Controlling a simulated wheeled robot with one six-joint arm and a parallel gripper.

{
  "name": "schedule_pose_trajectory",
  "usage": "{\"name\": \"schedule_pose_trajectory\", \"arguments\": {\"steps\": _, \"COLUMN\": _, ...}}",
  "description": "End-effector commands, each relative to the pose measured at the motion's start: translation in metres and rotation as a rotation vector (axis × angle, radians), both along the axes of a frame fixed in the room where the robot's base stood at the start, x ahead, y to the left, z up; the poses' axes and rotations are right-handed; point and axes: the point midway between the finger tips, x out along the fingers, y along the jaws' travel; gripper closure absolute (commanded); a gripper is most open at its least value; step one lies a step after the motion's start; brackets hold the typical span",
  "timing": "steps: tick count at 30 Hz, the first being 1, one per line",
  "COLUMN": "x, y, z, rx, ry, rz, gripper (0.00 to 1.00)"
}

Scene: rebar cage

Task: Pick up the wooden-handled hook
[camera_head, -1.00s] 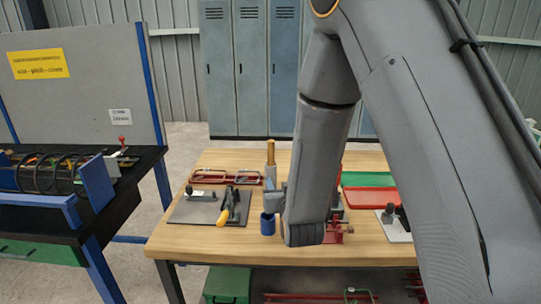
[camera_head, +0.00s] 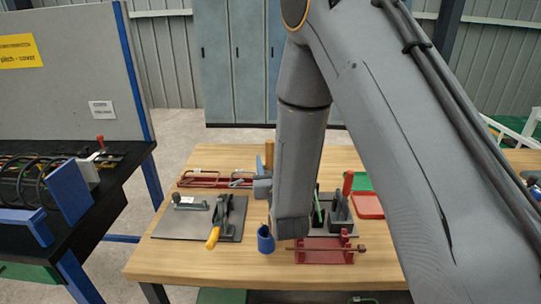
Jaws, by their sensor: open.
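An upright wooden cylinder (camera_head: 270,146), light brown, stands toward the back of the wooden table, partly hidden by my arm. It may be the handle of the hook; no metal hook end shows. My gripper (camera_head: 263,185) is open and mostly hidden behind my own arm; only a blue-grey part shows at the arm's left side, just in front of the wooden cylinder in the picture. I cannot tell whether they touch.
A blue cup (camera_head: 266,240) stands close to my arm. A grey plate (camera_head: 172,229) with clamps lies at left, one with a yellow handle (camera_head: 213,238). Red clamps (camera_head: 200,179) lie behind. A red vise-like fixture (camera_head: 325,249) and red tray (camera_head: 368,206) are at right. The front left tabletop is clear.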

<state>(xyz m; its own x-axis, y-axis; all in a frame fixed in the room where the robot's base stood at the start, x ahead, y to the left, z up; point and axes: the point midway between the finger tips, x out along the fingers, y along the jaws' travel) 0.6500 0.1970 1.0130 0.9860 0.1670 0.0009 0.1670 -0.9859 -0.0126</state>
Motion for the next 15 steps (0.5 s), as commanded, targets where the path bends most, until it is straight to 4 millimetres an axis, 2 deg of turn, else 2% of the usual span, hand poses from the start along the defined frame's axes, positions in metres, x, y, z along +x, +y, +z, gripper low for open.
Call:
{"name": "schedule_pose_trajectory", "arguments": {"steps": 8, "x": 0.027, "y": 0.004, "z": 0.004, "rx": 0.0, "ry": 0.0, "rz": 0.001, "gripper": 0.57}}
{"name": "schedule_pose_trajectory", "arguments": {"steps": 15, "x": 0.059, "y": 0.006, "z": 0.005, "rx": 0.0, "ry": 0.0, "rz": 0.0, "gripper": 0.57}}
